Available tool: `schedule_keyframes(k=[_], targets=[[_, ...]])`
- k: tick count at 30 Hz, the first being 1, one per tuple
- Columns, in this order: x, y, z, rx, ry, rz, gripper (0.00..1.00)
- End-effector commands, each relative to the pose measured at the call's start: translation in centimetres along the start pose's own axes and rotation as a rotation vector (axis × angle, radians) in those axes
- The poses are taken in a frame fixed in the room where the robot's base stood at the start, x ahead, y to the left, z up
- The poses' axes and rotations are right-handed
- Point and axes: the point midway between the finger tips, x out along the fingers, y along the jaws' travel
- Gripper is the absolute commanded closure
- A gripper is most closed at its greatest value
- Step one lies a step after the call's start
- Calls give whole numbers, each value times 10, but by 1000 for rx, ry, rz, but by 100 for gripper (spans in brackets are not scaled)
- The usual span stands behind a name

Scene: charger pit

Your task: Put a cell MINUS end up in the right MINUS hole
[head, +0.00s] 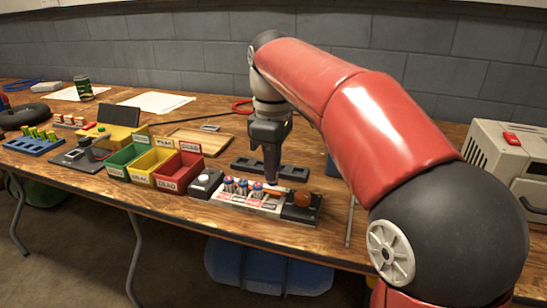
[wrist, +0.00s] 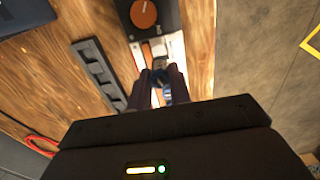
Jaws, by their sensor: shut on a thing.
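The charger (head: 232,203) is a pale strip with red and white labels near the table's front edge. Several blue-and-white cells (head: 243,187) stand upright in its left part. My gripper (head: 271,181) points straight down over the charger's right part, to the right of those cells. In the wrist view my gripper (wrist: 158,88) is shut on a cell (wrist: 160,74), seen end-on between the fingers. The fingers hide most of this cell, and I cannot tell which end is up. The hole under it is hidden, so I cannot tell whether the cell is in it.
A black box with an orange knob (head: 303,199) adjoins the charger's right end. A dark slotted rack (head: 270,168) lies behind. Green (head: 122,165), yellow (head: 143,176) and red (head: 170,185) bins stand left, past a grey box with a pale button (head: 206,182).

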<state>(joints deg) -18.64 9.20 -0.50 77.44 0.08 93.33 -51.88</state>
Motion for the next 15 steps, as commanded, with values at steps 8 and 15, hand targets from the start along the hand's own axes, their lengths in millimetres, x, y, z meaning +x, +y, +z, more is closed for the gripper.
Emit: schedule_keyframes(k=[8, 15], targets=[[19, 0, 0, 0, -1, -1, 100], [33, 0, 0, 1, 0, 0, 100]])
